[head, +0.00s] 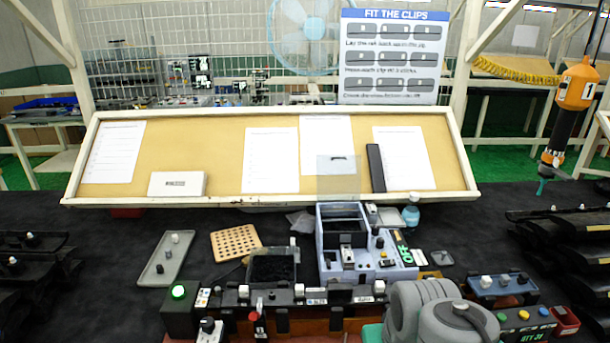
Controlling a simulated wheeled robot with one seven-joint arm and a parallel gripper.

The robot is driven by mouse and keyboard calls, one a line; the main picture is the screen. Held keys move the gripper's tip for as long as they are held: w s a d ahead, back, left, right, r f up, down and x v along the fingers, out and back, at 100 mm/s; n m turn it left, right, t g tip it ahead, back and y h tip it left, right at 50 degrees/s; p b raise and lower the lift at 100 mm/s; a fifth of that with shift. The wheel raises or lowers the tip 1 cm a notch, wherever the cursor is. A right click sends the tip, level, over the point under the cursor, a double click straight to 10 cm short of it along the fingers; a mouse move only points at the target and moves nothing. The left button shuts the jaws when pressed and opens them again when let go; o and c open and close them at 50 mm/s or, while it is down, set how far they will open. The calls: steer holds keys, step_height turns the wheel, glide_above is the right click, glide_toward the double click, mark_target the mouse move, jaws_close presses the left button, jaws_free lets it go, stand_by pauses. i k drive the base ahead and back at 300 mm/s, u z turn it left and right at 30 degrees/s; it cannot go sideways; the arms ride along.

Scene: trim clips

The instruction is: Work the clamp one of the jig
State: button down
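The jig (275,313) runs along the front of the bench. It is a long dark bar with white and black pieces along its top and a reddish-brown base under it. Grey rounded links of my arm cover the jig's right end. My gripper's fingers do not show.
Behind the jig are a black-lined bin (273,266), a blue-grey organiser (350,250), a perforated tan board (236,242) and a grey tray (167,258). A box with coloured buttons (523,322) is at right. Dark parts are stacked at both sides. A hanging orange pendant (577,88) is upper right.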

mark_target(254, 316)
steer(key=u, duration=0.4)
steer(key=k, duration=0.25)
steer(key=u, duration=1.4)
steer(key=i, duration=0.5)
